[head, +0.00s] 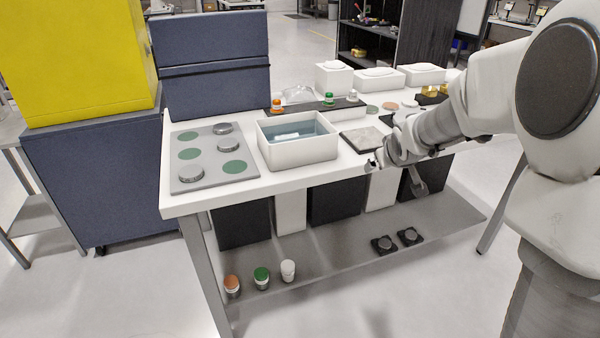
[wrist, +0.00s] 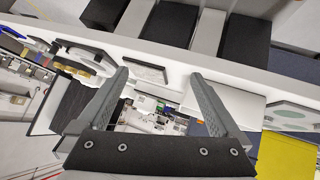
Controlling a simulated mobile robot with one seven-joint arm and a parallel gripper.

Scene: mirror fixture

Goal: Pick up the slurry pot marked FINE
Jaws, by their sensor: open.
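Pots with coloured lids show only in the head view. On the lower shelf, at its left end, stand an orange-lidded pot (head: 232,285), a green-lidded pot (head: 262,276) and a white-lidded pot (head: 288,270). At the back of the bench are another orange-lidded pot (head: 277,105), green-lidded pot (head: 328,98) and white-lidded pot (head: 352,96). No FINE marking is legible. My gripper (head: 374,164) is at the bench's front edge, apart from all the pots. In the wrist view my gripper (wrist: 160,76) is open, with nothing between its fingers.
The white bench (head: 220,198) holds a water basin (head: 297,152), a grey plate with discs (head: 207,180) and a grey slab (head: 361,139). A dark blue panel stands at the back left (head: 212,80). Two small dark holders (head: 383,244) (head: 409,236) lie on the shelf's right part.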

